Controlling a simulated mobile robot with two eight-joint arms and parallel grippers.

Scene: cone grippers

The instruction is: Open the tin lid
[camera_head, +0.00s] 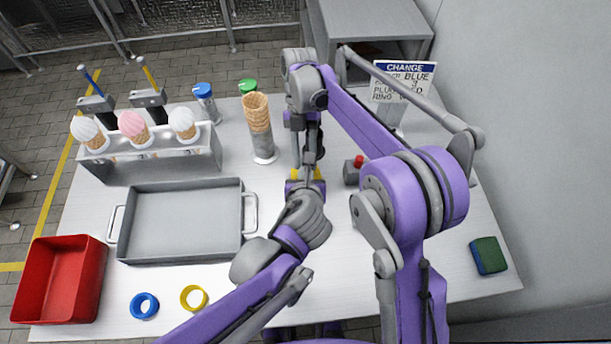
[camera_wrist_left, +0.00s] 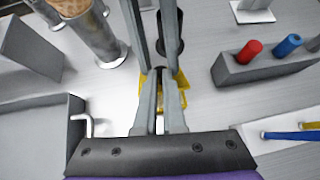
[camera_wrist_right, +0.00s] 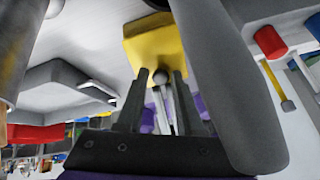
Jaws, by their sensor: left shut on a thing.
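The yellow tin (camera_head: 318,174) stands on the table in front of me, mostly hidden by my grippers. It also shows in the left wrist view (camera_wrist_left: 180,82) and, as a yellow block with a small grey ball-like knob beside it, in the right wrist view (camera_wrist_right: 160,48). My left gripper (camera_head: 304,184) is shut on the tin, its fingers (camera_wrist_left: 160,75) low and close together. My right gripper (camera_head: 309,155) comes down from above; its fingers (camera_wrist_right: 160,80) are apart, with the knob showing between them. I cannot tell whether they touch it. The lid's edge is hidden.
A grey block with a red plug (camera_head: 358,161) stands close on the right. A cone stack (camera_head: 257,112), cone stand (camera_head: 160,165), grey tray (camera_head: 125,230) and red bin (camera_head: 100,270) are left. A sign (camera_head: 405,80) stands behind. The right front is clear around a green-blue sponge (camera_head: 488,255).

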